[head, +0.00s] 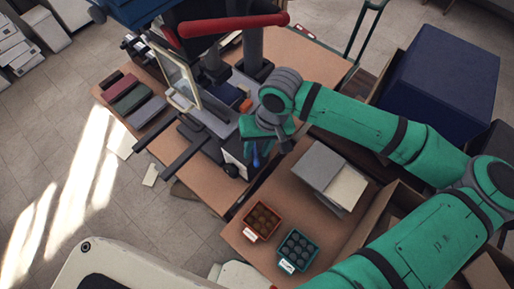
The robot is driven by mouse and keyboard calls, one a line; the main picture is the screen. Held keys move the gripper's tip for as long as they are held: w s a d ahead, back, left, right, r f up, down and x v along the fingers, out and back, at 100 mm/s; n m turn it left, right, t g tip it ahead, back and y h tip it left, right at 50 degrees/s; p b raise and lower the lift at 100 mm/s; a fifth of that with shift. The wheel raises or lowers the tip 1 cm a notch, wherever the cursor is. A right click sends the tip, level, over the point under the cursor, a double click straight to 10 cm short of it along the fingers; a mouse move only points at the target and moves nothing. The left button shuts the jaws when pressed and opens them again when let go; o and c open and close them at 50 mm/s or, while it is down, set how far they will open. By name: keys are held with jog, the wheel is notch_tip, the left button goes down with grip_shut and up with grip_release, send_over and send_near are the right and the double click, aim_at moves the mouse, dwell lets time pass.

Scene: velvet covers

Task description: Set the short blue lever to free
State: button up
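The press-like machine (208,118) stands on the brown table, with a long red bar (233,25) across its top. A small blue piece (256,158), which looks like the short blue lever, shows low at the machine's front right. My green gripper (268,138) is right at it, reaching in from the right. The gripper's fingers are small and partly hidden, so I cannot tell whether they touch the lever or are open. The lever's setting and any marking for free are not readable.
Grey and white boards (322,178) lie stacked right of the gripper. A red tray (262,221) and a teal tray (297,251) of round pieces stand near the front edge. Dark, green and red covers (130,98) lie at left. A large blue box (445,80) stands at right.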

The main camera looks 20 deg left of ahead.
jog(key=shift+w, duration=0.15)
grip_shut()
jog(key=shift+w+d, duration=0.1)
